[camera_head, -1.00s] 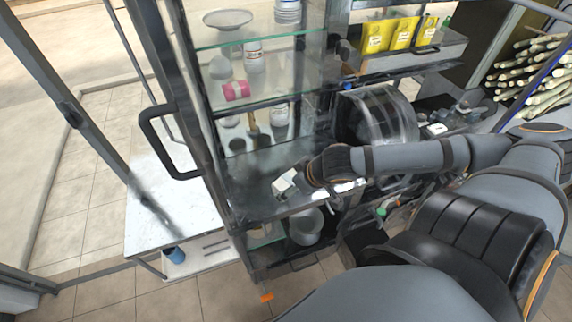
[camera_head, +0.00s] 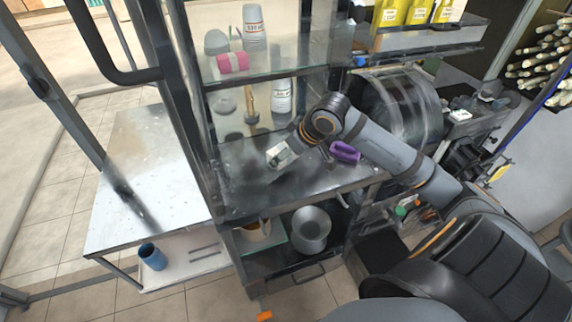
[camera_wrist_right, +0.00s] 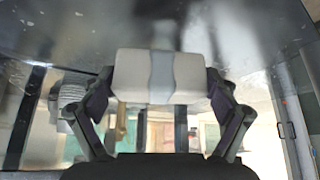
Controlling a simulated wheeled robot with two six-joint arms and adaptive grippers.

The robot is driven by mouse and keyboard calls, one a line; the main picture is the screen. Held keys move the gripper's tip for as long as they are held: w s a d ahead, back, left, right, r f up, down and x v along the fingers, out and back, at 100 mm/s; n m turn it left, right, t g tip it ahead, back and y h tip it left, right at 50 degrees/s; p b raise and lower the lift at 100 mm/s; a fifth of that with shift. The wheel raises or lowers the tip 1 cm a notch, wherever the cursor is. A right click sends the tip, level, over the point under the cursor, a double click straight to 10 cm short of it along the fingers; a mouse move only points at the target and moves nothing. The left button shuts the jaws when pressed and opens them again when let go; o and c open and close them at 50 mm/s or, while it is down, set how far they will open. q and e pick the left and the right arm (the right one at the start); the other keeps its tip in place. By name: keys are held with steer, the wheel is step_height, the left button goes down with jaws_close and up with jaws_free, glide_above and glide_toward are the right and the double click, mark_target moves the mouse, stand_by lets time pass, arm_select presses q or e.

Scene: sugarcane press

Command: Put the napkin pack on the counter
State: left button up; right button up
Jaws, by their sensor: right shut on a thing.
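The napkin pack (camera_wrist_right: 130,72) is a small white block with a grey band around its middle. In the right wrist view it sits crosswise between the two fingers of my right gripper (camera_wrist_right: 160,82), which is shut on it. In the head view the white pack (camera_head: 279,157) shows at the end of my right arm, over the dark metal counter (camera_head: 240,182) inside the glass-shelved stall. I cannot tell whether the pack touches the counter. My right gripper (camera_head: 290,149) is partly hidden by the wrist. My left gripper is not in view.
A purple object (camera_head: 345,151) is beside my right forearm. A glass shelf above holds a pink roll (camera_head: 233,62) and stacked cups (camera_head: 254,27). A metal pot (camera_head: 312,230) stands below. A side table (camera_head: 150,180) at the left is bare. The press drum (camera_head: 400,105) stands right.

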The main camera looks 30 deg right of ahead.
mark_target(286, 162)
steer(key=shift+w+f, duration=0.1)
steer(key=shift+f, duration=0.1)
steer(key=f, duration=0.2)
steer(key=shift+w+f, duration=0.2)
steer(key=shift+f, duration=0.15)
steer(key=shift+d+f, duration=0.15)
steer(key=shift+f, duration=0.3)
steer(key=shift+f, duration=0.15)
steer(key=o, duration=1)
